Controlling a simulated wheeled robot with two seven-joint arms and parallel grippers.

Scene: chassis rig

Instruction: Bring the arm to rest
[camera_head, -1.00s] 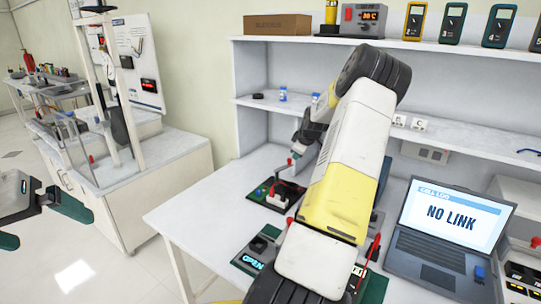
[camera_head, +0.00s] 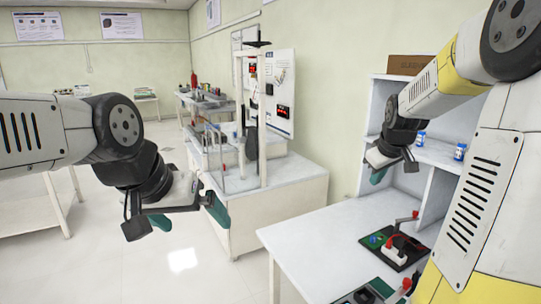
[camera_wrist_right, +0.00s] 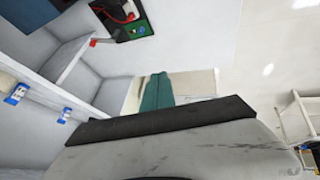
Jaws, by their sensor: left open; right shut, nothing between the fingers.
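My left gripper (camera_head: 188,214) hangs in the left half of the head view, with its two dark green fingers spread apart and empty. It is over open floor, in front of the far bench in the picture. My right arm, white and yellow, fills the right side of the head view. Its gripper (camera_head: 379,175) is beside the shelf, above the near bench, partly hidden by its own wrist. In the right wrist view its green fingers (camera_wrist_right: 157,92) are together with nothing between them.
The near white bench (camera_head: 310,247) carries a black board (camera_head: 390,255) with a red-handled lever and a green part. Small blue-capped bottles (camera_head: 460,151) stand on the shelf. A white cabinet bench (camera_head: 280,190) with a frame apparatus stands behind. Floor between is clear.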

